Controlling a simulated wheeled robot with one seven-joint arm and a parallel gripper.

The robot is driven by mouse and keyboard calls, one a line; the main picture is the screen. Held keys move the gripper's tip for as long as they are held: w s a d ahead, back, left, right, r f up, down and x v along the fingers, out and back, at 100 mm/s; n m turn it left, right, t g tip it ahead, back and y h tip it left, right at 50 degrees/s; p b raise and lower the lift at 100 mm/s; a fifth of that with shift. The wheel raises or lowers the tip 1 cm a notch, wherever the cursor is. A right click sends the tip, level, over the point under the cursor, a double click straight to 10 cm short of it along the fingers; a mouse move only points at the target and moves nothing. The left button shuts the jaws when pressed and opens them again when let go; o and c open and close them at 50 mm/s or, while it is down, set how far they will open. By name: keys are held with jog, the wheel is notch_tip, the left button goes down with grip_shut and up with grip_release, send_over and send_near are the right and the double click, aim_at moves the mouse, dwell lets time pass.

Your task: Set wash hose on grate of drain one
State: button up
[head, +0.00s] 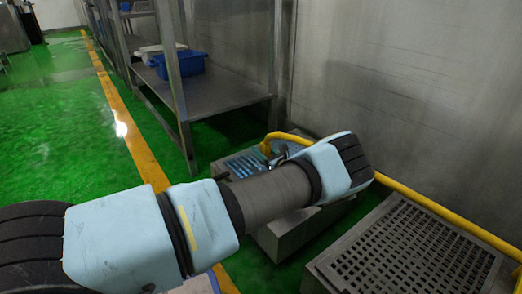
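The yellow wash hose (440,211) runs from the right edge along the wall, passes behind my arm, and comes out as a curved end over the farther drain. That drain's grate (241,164) is slotted metal on top of a low metal box, partly hidden by my arm. A nearer drain grate (405,252) with many holes lies at the lower right. I cannot tell which one is drain one. My gripper (277,157) shows only as a small dark part beside the hose's curved end; my arm hides the rest. Whether it grips the hose, or the hose touches the grate, is unclear.
A metal rack (215,92) with a blue bin (180,65) on its lower shelf stands behind the farther drain. A steel wall (410,90) closes off the right. The green floor (60,130) is open at left, crossed by a yellow line (125,120).

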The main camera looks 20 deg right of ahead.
jog(key=o, duration=0.3)
jog(key=shift+r, duration=0.2)
jog(key=s+p, duration=0.1)
jog(key=s, duration=0.3)
jog(key=s+d+p, duration=0.1)
jog(key=s, duration=0.3)
jog(key=s+d+p, duration=0.1)
jog(key=s, duration=0.2)
jog(key=shift+s+d, duration=0.1)
jog(key=shift+s, duration=0.3)
